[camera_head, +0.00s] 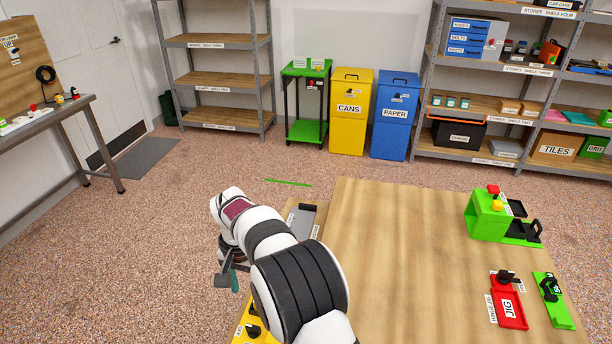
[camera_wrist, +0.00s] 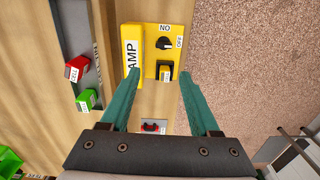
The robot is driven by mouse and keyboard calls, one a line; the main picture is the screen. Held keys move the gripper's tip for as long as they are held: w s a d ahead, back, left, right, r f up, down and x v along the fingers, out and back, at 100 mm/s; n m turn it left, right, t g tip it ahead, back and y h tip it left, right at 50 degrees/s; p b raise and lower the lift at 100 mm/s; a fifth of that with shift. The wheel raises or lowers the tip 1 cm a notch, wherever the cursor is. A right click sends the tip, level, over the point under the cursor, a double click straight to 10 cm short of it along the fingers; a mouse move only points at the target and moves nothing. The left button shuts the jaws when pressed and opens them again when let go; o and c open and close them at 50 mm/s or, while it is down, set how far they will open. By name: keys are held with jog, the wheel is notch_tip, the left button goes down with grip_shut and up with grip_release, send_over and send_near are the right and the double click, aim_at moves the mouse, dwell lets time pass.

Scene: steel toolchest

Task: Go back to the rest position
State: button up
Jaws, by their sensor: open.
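My gripper (camera_wrist: 158,95) is open, its two teal fingers spread apart with nothing between the tips. In the wrist view the fingers point toward a yellow lamp box (camera_wrist: 133,50) with a black knob and a dark square part, on a wooden surface. In the head view my gripper (camera_head: 230,280) hangs at the left side of my arm, beyond the left edge of the wooden table (camera_head: 400,260), mostly hidden by my wrist. The yellow box (camera_head: 250,330) shows partly below it, behind my arm.
In the wrist view a red block (camera_wrist: 77,68) and a green block (camera_wrist: 87,100) lie left of the fingers. A green fixture (camera_head: 486,218) and a red jig (camera_head: 509,308) stand on the table's right side. The table's middle is clear. Shelves and bins stand far back.

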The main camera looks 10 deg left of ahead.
jog(key=s+d+r+m, duration=0.1)
jog(key=s+d+r, duration=0.2)
jog(key=d+r, duration=0.5)
jog(key=s+d+r+m, duration=0.25)
jog(key=d+r, duration=0.25)
jog(key=d, duration=0.6)
jog(key=s+d+m+y, duration=0.1)
jog(key=s+d, duration=0.4)
jog(key=s, duration=0.5)
jog(key=s+d, duration=0.5)
jog(key=s, duration=0.4)
jog(key=shift+s+d+f+m+y, duration=0.2)
jog(key=shift+s+f+m+y, duration=0.15)
jog(key=shift+s+y, duration=0.05)
